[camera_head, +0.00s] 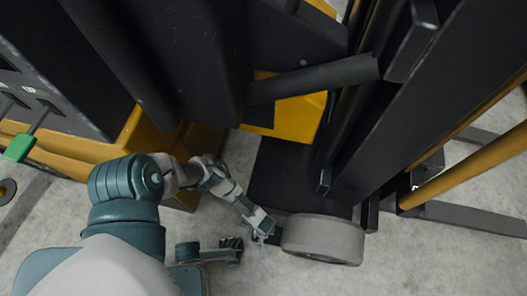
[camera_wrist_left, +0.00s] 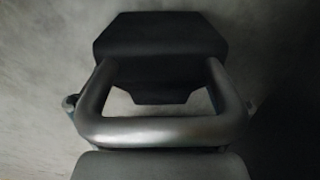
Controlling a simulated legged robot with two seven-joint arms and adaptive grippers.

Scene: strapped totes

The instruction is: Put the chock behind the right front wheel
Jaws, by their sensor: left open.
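The grey wheel (camera_head: 325,241) stands at the lower middle of the head view, under the dark truck. My left gripper (camera_head: 263,230) is just left of this wheel, low near the floor, and open. In the left wrist view a dark block with cut corners (camera_wrist_left: 160,45), which looks like the chock, lies straight ahead. A grey U-shaped bar (camera_wrist_left: 160,131) curves in front of its near end. I cannot tell whether the bar is the block's handle or part of my gripper. In the head view I cannot make out the chock clearly.
The dark mast (camera_head: 385,110) and a yellow post (camera_head: 470,165) rise right of the wheel. A dark fork (camera_head: 475,219) lies low at the right. The yellow truck body (camera_head: 150,145) is close to my left arm. Grey floor (camera_head: 420,265) is clear at the lower right.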

